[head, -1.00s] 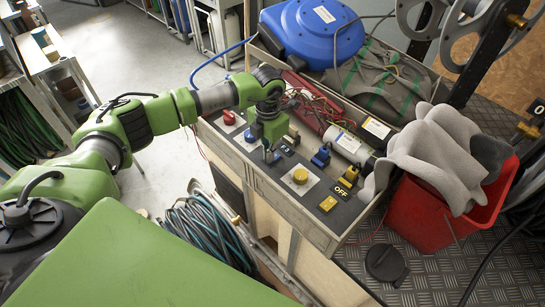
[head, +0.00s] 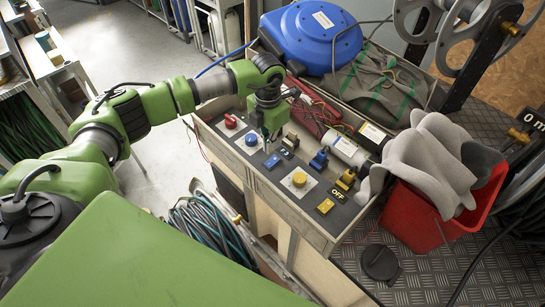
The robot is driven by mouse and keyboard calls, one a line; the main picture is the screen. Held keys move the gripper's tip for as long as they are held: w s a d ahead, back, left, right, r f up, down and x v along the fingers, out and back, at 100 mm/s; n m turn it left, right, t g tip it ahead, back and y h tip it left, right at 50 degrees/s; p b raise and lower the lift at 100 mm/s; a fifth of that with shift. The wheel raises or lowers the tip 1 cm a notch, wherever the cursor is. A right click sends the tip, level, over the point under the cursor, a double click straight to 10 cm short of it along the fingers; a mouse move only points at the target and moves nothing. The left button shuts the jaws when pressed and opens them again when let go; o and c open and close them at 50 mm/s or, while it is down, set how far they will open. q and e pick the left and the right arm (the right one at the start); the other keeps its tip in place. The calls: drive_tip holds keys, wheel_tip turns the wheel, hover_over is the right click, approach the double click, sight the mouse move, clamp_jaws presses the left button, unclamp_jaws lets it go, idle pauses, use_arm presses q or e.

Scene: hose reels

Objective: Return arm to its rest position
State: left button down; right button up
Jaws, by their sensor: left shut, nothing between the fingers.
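My left arm comes in from the left and reaches over the control panel (head: 281,200). My left gripper (head: 267,150) points down above the panel, shut and empty, close to the blue-white plate beside the red button (head: 230,121). I cannot tell whether the fingertips touch the panel. My right gripper is not in view.
A blue hose reel (head: 310,35) stands behind the panel. A red bucket (head: 420,218) with a grey cloth (head: 428,160) is at the right. Coiled hoses (head: 212,232) hang below the panel. Metal reels (head: 470,25) stand at the top right. Open floor lies left of the panel.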

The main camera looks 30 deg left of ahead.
use_arm(q)
drive_tip(key=shift+r, duration=0.3)
